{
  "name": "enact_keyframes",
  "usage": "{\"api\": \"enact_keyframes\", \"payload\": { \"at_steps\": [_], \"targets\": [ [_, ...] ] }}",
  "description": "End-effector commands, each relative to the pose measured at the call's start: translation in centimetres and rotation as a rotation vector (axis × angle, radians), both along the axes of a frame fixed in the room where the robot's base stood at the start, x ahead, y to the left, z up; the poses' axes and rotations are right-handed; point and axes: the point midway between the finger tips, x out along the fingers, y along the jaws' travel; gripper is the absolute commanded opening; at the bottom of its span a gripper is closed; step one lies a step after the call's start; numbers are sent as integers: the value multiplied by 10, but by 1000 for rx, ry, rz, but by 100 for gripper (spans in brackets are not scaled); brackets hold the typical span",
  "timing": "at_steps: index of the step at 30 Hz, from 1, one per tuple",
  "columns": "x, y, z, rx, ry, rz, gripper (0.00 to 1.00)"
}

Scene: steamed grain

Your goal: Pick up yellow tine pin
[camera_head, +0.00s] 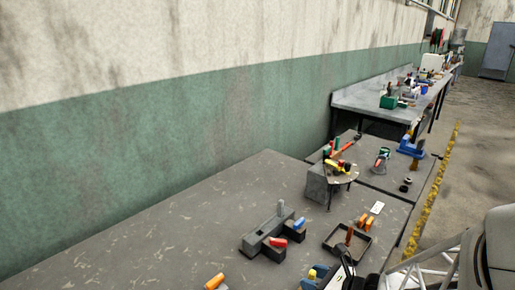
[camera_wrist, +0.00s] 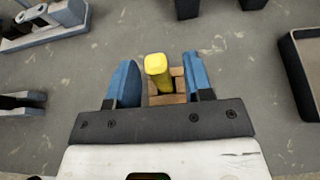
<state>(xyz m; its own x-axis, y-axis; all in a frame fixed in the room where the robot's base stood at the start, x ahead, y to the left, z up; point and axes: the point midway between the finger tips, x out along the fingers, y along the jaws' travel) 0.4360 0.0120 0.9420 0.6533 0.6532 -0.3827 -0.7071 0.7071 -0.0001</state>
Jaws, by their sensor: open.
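The yellow tine pin (camera_wrist: 157,70) stands between the two blue fingers of my gripper (camera_wrist: 160,62) in the wrist view. A gap shows on each side of it, wider on the right, so the fingers look apart from the pin. A small wooden block or holder (camera_wrist: 167,99) shows around its lower part; how the pin sits in it is partly hidden. In the head view the yellow pin (camera_head: 312,273) is a small spot at the bottom edge, beside my blue fingers, with much of my gripper cut off.
A dark shallow tray (camera_head: 327,240) lies to the right of the pin, and its edge also shows in the wrist view (camera_wrist: 297,75). A grey block fixture (camera_head: 262,232) with red and blue pieces stands behind. An orange piece (camera_head: 214,281) lies at left. Bare tabletop surrounds the holder.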

Motion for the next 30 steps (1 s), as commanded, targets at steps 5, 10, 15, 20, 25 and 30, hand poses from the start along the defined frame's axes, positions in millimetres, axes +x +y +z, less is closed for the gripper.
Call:
{"api": "enact_keyframes", "payload": {
  "at_steps": [5,10,15,20,25,30],
  "targets": [
    [9,9,-6,1,1,2,47],
    [15,15,-9,0,0,1,47],
    [18,17,-11,0,0,1,47],
    [18,17,-11,0,0,0,47],
    [18,18,-11,0,0,0,47],
    [18,17,-11,0,0,0,47]
  ]
}}
